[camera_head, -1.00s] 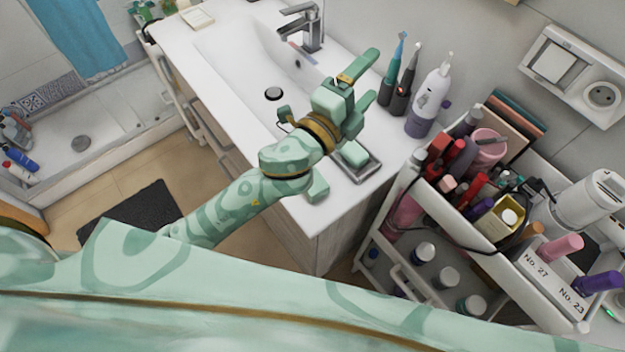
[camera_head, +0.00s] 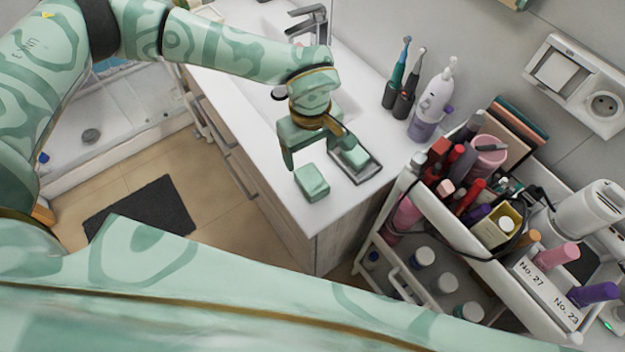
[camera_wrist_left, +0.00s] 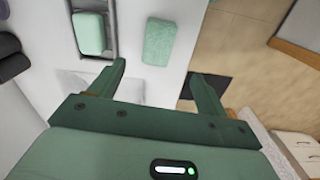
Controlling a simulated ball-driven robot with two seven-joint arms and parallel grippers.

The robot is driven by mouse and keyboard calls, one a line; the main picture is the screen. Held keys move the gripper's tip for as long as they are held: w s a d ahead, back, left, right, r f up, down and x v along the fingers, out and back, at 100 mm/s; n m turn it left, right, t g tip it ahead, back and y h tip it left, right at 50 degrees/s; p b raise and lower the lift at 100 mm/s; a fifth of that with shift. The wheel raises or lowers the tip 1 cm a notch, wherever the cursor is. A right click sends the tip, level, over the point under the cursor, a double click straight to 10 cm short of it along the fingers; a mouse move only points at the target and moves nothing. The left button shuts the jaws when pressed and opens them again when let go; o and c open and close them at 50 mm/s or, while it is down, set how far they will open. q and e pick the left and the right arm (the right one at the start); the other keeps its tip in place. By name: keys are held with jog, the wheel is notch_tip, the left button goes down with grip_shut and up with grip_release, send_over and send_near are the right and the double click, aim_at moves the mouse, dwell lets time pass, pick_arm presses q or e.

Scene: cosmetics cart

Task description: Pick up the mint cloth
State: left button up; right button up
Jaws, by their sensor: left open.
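The mint cloth (camera_head: 312,182) looks like a small folded mint-green block with a mottled surface. It lies on the white counter near its front edge, left of a soap dish. It also shows in the left wrist view (camera_wrist_left: 160,41), ahead of the fingertips and roughly between their lines. My left gripper (camera_head: 317,154) is open and empty, just behind the cloth and apart from it. In the left wrist view both fingers (camera_wrist_left: 158,72) are spread wide. My right gripper is not in view.
A mint soap bar (camera_head: 355,156) sits in a grey dish (camera_head: 368,173) close beside the cloth. Two electric toothbrushes (camera_head: 404,104) and a white-purple device (camera_head: 433,101) stand behind. A crowded cosmetics cart (camera_head: 470,238) is at right. The counter edge drops to the floor.

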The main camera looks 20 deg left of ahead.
aim_at(312, 178)
pick_arm(q)
notch_tip(312, 178, down, 12)
jog(key=shift+w+d+f, duration=0.1)
jog(key=shift+w+d, duration=0.05)
jog(key=c, duration=1.1)
